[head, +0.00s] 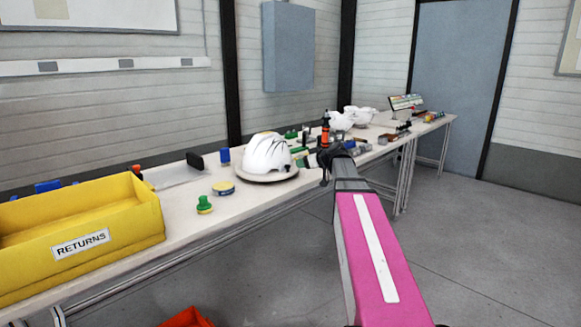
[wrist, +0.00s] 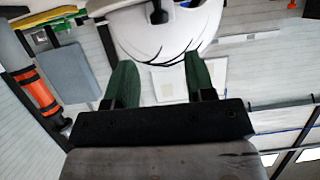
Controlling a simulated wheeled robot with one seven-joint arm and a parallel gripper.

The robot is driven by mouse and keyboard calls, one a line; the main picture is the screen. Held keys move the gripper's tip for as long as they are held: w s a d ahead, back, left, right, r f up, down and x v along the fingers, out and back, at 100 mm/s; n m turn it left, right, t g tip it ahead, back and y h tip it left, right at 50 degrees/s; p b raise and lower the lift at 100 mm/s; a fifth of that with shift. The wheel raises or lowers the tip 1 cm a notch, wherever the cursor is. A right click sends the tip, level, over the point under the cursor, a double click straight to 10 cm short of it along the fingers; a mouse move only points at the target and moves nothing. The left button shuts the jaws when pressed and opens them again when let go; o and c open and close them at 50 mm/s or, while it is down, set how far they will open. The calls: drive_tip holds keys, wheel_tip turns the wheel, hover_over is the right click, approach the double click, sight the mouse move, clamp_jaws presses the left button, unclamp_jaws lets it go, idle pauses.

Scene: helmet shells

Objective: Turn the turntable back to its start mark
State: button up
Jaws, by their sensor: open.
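The turntable (head: 262,177) is a round, pale disc on the long bench in the head view. A white helmet shell (head: 266,150) with dark streaks sits on it and hides most of its top. The shell also fills the top middle of the wrist view (wrist: 165,30). My gripper (head: 303,158) is at the right side of the shell and turntable. In the wrist view its two green fingers (wrist: 160,68) stand apart with nothing held between them. I cannot tell whether they touch the shell. I cannot make out a start mark.
A yellow RETURNS bin (head: 130,225) stands at the bench's near left. A green-topped item (head: 204,205) and a round blue-and-yellow tin (head: 223,188) lie left of the turntable. An orange-and-black cylinder (head: 325,130) stands behind my gripper. More white shells (head: 358,116) sit farther right.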

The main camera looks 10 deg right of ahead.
sight(289, 166)
drive_tip(key=x, duration=0.9)
drive_tip(key=shift+w+a+f, duration=0.2)
drive_tip(key=shift+a+f, duration=0.05)
clamp_jaws()
drive_tip(key=shift+s+a, duration=0.1)
